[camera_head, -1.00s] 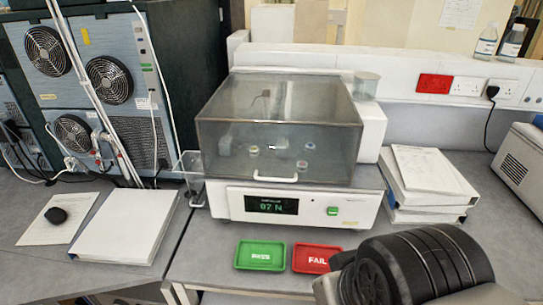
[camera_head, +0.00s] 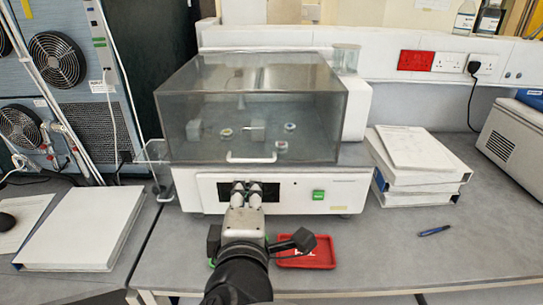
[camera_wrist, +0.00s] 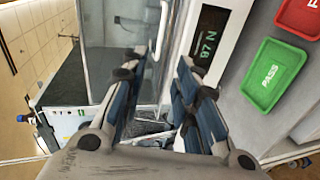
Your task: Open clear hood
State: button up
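The clear hood (camera_head: 262,110) is a smoky transparent box, closed down over the white tester (camera_head: 290,190). Its white handle (camera_head: 251,158) is at the bottom of the hood's front face. Several small pieces show through the hood. My gripper (camera_head: 247,187) is in front of the tester's display, just below the handle and apart from it. In the wrist view my gripper (camera_wrist: 163,68) is open and empty, its two fingers spread. The hood (camera_wrist: 112,45) and its handle (camera_wrist: 164,28) lie beyond the fingertips there, with the display (camera_wrist: 208,45) to the right.
A red tray (camera_head: 308,253) lies on the bench beside my arm; a green PASS tray (camera_wrist: 270,74) shows in the wrist view. Binders (camera_head: 418,165) are stacked right of the tester, and a white binder (camera_head: 85,228) lies left. A blue pen (camera_head: 434,231) lies at right.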

jog(key=h+p, duration=0.1)
jog(key=p, duration=0.9)
send_near(257, 161)
jog(key=b+x, duration=0.3)
jog(key=x, duration=0.6)
jog(key=shift+c, duration=0.5)
grip_shut()
